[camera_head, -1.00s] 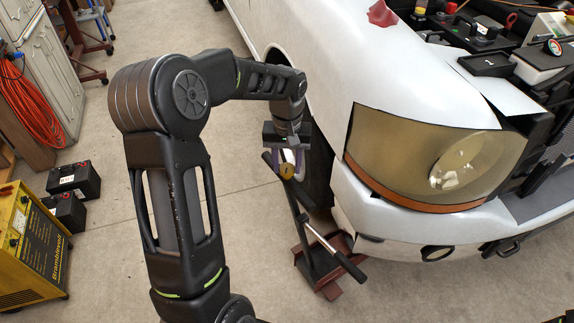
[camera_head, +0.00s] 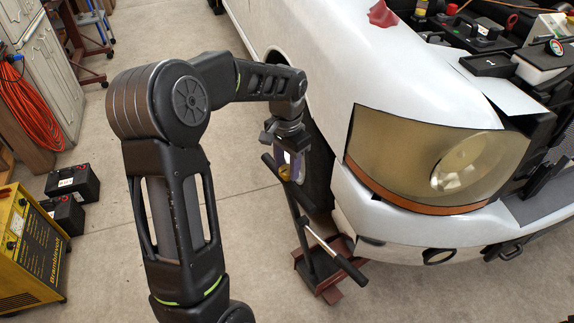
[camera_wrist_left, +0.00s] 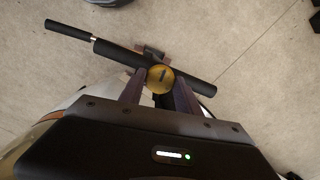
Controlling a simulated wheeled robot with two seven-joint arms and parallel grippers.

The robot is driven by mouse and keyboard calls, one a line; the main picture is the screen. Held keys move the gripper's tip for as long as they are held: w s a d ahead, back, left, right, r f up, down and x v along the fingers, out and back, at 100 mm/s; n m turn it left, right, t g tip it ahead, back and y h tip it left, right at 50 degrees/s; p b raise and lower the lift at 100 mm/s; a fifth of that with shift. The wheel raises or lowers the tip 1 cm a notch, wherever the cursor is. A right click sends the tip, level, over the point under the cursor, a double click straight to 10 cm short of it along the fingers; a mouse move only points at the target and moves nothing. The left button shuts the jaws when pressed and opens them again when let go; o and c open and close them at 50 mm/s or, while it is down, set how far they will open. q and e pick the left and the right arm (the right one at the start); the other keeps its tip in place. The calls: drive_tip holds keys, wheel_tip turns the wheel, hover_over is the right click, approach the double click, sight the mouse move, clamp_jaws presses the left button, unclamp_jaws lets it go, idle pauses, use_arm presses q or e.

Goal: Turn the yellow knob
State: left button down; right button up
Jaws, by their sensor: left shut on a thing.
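The yellow knob (camera_head: 285,172) sits at the top of a stand with a black bar, beside the front wheel of the white truck. In the left wrist view the round yellow knob (camera_wrist_left: 161,78) lies between the two fingers. My left gripper (camera_head: 290,172) is shut on the knob from above; its fingers (camera_wrist_left: 160,88) flank it on both sides. The stand's dark post (camera_head: 298,215) runs down to a reddish base (camera_head: 335,290) on the floor. The fingers hide part of the knob in the head view. My right gripper is not in view.
The white truck (camera_head: 330,60) with its large headlight (camera_head: 435,160) stands close on the right. A yellow charger (camera_head: 30,245) and black batteries (camera_head: 75,183) stand on the floor at left. Open concrete floor lies between.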

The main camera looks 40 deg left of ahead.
sight(287, 169)
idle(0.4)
use_arm(q)
drive_tip(key=c, duration=0.9)
unclamp_jaws()
drive_tip(key=shift+o, duration=0.2)
wheel_tip(287, 169, up, 8)
drive_tip(key=shift+f+b, duration=0.1)
drive_tip(key=shift+b, duration=0.45)
